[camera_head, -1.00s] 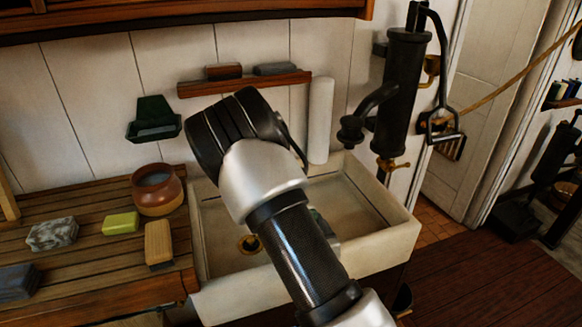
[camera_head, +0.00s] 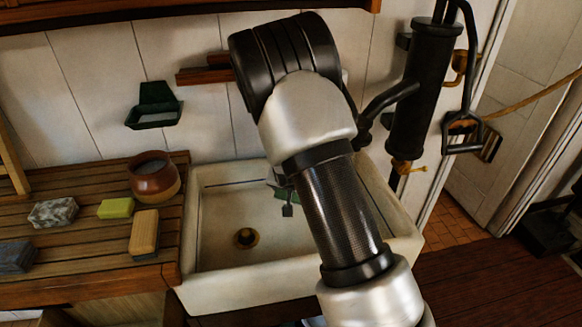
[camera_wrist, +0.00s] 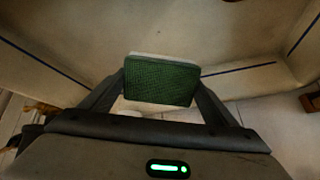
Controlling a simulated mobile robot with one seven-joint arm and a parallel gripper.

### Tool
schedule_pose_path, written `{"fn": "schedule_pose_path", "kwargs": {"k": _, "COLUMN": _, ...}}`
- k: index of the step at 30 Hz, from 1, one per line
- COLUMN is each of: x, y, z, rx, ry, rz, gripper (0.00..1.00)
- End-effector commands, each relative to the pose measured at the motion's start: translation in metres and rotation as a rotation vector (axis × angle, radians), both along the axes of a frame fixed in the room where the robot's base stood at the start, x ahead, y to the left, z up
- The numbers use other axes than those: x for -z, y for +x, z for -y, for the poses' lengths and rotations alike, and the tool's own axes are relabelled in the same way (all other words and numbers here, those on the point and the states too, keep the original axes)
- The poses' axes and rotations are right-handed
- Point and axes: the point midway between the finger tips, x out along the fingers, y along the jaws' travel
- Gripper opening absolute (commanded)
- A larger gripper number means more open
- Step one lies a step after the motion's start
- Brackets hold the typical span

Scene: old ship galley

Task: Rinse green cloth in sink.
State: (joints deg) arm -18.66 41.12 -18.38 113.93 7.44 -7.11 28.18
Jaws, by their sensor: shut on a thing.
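The green cloth (camera_wrist: 162,82) is a folded, textured green pad with a pale edge, held between the two fingers of my gripper (camera_wrist: 160,92) in the wrist view. In the head view, a small green part of the cloth (camera_head: 281,191) shows beside a grey fingertip of my gripper (camera_head: 287,210), over the back part of the sink. My arm hides the rest of it. I cannot tell whether the cloth touches the basin, and no running water is visible.
A black hand pump (camera_head: 424,95) with a spout and brass tap stands behind the sink's right side. On the wooden counter at left are a brown pot (camera_head: 154,178), a yellow-green block (camera_head: 116,208), a brush (camera_head: 144,233) and a marbled block (camera_head: 53,212). A green soap holder (camera_head: 155,108) hangs above.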

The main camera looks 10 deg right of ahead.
Motion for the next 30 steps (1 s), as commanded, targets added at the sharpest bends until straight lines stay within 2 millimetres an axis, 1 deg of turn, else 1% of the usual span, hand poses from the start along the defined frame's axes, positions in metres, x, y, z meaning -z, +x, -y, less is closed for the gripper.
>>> {"fn": "schedule_pose_path", "kwargs": {"k": 1, "x": -0.017, "y": 0.007, "z": 0.001, "rx": 0.031, "ry": 0.041, "rz": -0.041, "gripper": 0.56}}
{"fn": "schedule_pose_path", "kwargs": {"k": 6, "x": -0.055, "y": 0.005, "z": -0.003, "rx": 0.095, "ry": 0.153, "rz": -0.191, "gripper": 0.56}}
{"fn": "schedule_pose_path", "kwargs": {"k": 9, "x": -0.071, "y": 0.0, "z": -0.005, "rx": 0.112, "ry": 0.191, "rz": -0.244, "gripper": 0.56}}
{"fn": "schedule_pose_path", "kwargs": {"k": 12, "x": -0.079, "y": -0.003, "z": -0.007, "rx": 0.119, "ry": 0.209, "rz": -0.272, "gripper": 0.56}}
{"fn": "schedule_pose_path", "kwargs": {"k": 15, "x": -0.078, "y": -0.005, "z": -0.008, "rx": 0.121, "ry": 0.215, "rz": -0.283, "gripper": 0.56}}
{"fn": "schedule_pose_path", "kwargs": {"k": 20, "x": -0.069, "y": -0.005, "z": -0.008, "rx": 0.121, "ry": 0.214, "rz": -0.282, "gripper": 0.56}}
{"fn": "schedule_pose_path", "kwargs": {"k": 30, "x": -0.037, "y": -0.005, "z": -0.008, "rx": 0.12, "ry": 0.212, "rz": -0.283, "gripper": 0.56}}
